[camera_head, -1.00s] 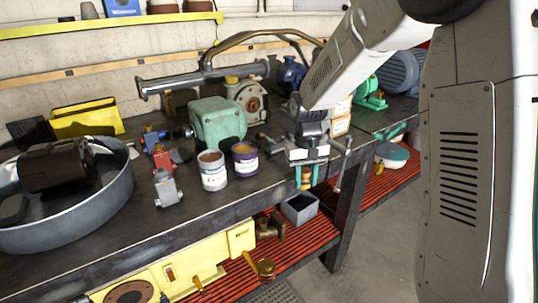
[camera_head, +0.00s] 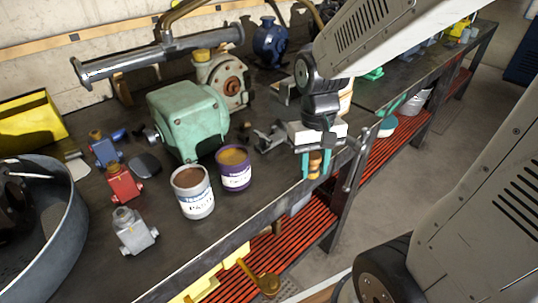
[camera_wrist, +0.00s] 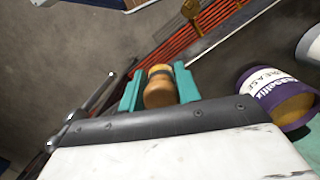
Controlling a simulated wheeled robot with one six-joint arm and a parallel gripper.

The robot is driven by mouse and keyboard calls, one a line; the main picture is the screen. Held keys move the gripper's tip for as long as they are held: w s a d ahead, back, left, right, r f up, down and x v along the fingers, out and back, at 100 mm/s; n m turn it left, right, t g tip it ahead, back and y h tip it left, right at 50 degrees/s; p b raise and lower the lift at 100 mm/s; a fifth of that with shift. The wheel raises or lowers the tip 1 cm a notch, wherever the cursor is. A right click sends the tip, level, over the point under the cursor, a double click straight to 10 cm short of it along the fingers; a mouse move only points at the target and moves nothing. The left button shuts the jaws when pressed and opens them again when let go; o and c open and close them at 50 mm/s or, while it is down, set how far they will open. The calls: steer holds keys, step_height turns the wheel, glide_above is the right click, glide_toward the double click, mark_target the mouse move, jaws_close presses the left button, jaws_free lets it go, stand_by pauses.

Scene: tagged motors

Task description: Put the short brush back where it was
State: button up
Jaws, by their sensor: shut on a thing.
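My gripper (camera_head: 315,166) has teal fingers and points down at the front edge of the workbench. It is shut on a small rounded orange-brown piece, which I take to be the short brush (camera_head: 314,160). In the wrist view the brush (camera_wrist: 159,87) sits between the two teal fingers, with a darker band across it; its far end is hard to make out. The gripper is right of the purple tin (camera_head: 234,168) and the white tin (camera_head: 193,192). Both tins stand open on the bench with brown or ochre contents.
A green motor (camera_head: 187,120) stands behind the tins. Red (camera_head: 123,184) and grey (camera_head: 134,230) small motors stand left of them, near a large grey basin (camera_head: 70,225). A metal bar (camera_head: 356,168) is close right of the gripper. Red slatted shelving (camera_head: 290,240) lies below.

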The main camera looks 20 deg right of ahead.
glide_above(271, 168)
steer(key=shift+w+f, duration=0.15)
steer(key=shift+f, duration=2.2)
steer(key=shift+f, duration=0.15)
steer(key=o, duration=0.9)
steer(key=shift+o, duration=0.2)
